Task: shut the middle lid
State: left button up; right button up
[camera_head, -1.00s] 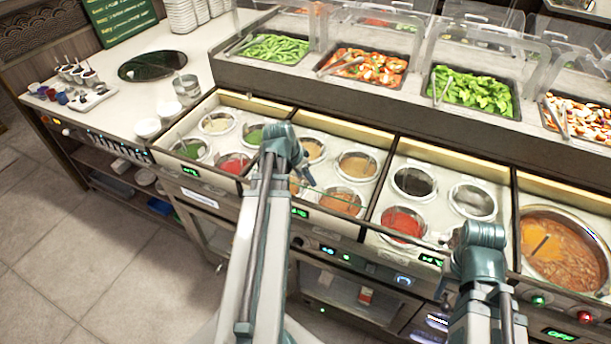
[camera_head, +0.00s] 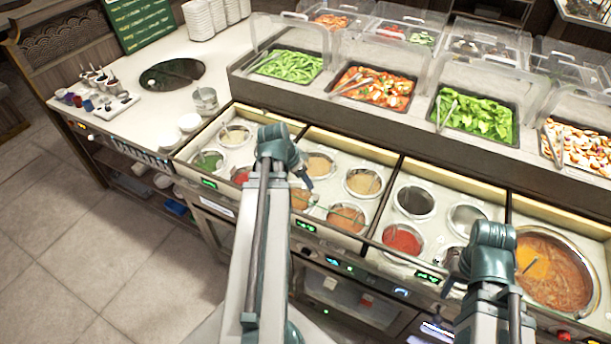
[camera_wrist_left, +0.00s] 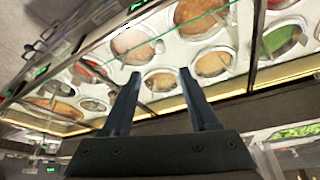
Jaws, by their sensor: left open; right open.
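The sauce wells sit in a counter in framed sections. The middle section (camera_head: 337,188) holds several round wells with light brown and orange-brown sauces. A thin green, glass-like edge (camera_wrist_left: 200,22) crosses above wells in the left wrist view; I cannot tell clearly which lid it belongs to or how far it is open. My left gripper (camera_wrist_left: 160,74) has its fingers apart with nothing between them, below the row of wells in that view.
A red sauce well (camera_head: 402,239) and a soup pot (camera_head: 550,275) lie to the right. Food pans under clear covers, such as green beans (camera_head: 288,66), stand on the raised shelf behind. White bowls (camera_head: 189,122) are at the left. The floor at left is clear.

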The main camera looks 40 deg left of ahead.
aim_at(321, 195)
pick_arm(q)
jog(key=shift+c, duration=0.2)
jog(key=w+f+n+b, duration=0.1)
jog(key=w, duration=0.1)
jog(key=w+f+b, duration=0.1)
jog(key=w, duration=0.2)
jog(key=w+f+n+b, duration=0.1)
jog(key=w, duration=0.2)
jog(key=shift+w+d+f+n+g+y, duration=0.2)
jog(key=shift+w+f+n+g+y, duration=0.1)
jog(key=shift+y, duration=0.1)
grip_shut()
jog(key=shift+r, duration=0.15)
jog(key=b+x, duration=1)
jog(key=shift+s+f, duration=0.1)
jog(key=shift+f, duration=0.15)
jog(key=s, duration=0.2)
jog(key=s+r+p, duration=0.1)
jog(key=s, duration=0.1)
jog(key=shift+d, duration=0.25)
